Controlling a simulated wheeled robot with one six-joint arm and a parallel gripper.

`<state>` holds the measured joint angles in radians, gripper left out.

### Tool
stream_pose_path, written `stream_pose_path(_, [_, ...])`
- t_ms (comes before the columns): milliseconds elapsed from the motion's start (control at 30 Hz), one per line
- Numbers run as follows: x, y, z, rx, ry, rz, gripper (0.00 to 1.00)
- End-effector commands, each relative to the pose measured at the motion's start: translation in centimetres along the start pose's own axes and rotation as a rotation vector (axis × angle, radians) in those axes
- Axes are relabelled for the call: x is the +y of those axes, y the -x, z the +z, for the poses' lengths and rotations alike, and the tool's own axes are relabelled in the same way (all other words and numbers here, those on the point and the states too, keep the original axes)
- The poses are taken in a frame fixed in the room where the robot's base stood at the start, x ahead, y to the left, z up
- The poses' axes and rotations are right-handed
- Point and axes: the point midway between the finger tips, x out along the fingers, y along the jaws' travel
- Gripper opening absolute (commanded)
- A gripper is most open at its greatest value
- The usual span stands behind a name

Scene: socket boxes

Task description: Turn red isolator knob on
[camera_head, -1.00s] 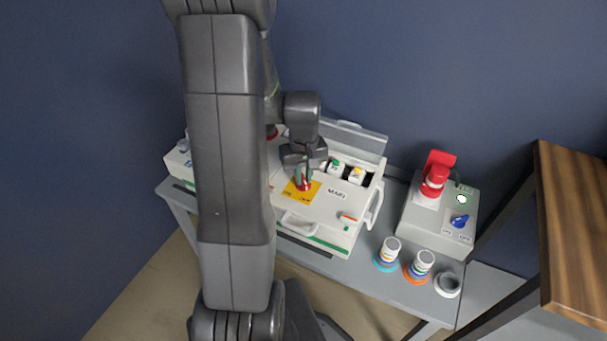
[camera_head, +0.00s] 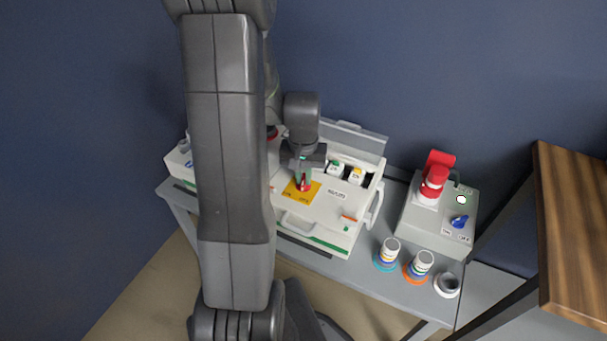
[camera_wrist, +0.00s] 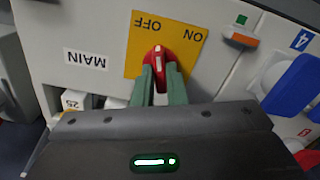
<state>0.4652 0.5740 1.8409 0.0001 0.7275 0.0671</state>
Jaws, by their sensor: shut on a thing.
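The red isolator knob (camera_head: 304,187) sits on a yellow plate (camera_head: 316,187) on the white panel box, beside the MAIN label (camera_head: 337,194). In the wrist view, the red knob (camera_wrist: 158,53) has a white mark and points up the picture, roughly between the upside-down words OFF and ON on the yellow plate (camera_wrist: 191,62). My gripper (camera_head: 303,178) is over the knob with its fingers down. In the wrist view, my gripper (camera_wrist: 160,72) has its green fingers on both sides of the knob, shut on it. The knob's lower part is hidden by the fingers.
In the wrist view, a blue handle (camera_wrist: 291,88) is at right. A grey box (camera_head: 430,230) with a red plug (camera_head: 435,176) and blue knob (camera_head: 459,221) stands right. Several round connectors (camera_head: 421,264) line the bench front. A wooden shelf (camera_head: 575,230) is far right.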

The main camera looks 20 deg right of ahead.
Motion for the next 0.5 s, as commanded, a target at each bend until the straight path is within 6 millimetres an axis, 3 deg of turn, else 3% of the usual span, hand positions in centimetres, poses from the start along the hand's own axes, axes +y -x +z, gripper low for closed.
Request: stream_pose_path(500, [-0.02,0.12,-0.14,0.004,-0.491,-0.001,0.0])
